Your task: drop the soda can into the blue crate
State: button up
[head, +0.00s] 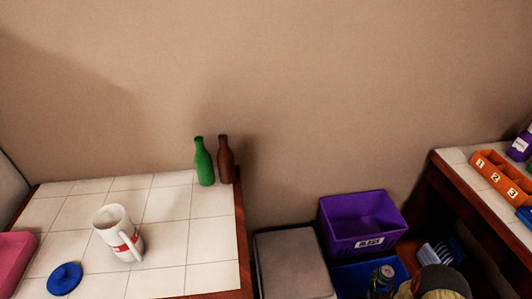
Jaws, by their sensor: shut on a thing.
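The blue crate (352,276) stands on the floor at the lower right, in front of the purple crate; its near part runs out of the picture. The soda can (386,271) shows as a small dark cylinder with a pale top at the bottom edge, seen over the blue crate. My gripper (383,290) is shut on the can and is mostly cut off by the bottom edge. How high the can is above the crate's floor I cannot tell.
A purple crate (362,222) with a white label stands behind the blue one. A grey lidded bin (292,262) is to the left. The left tiled counter holds a mug (118,233), a green bottle (204,163) and a brown bottle (225,160). Orange trays (500,176) sit on the right counter.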

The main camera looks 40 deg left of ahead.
aim_at(379, 285)
jog(key=shift+f+b, duration=1.55)
jog(key=shift+f, duration=1)
jog(key=o, duration=1.3)
jog(key=v, duration=1.2)
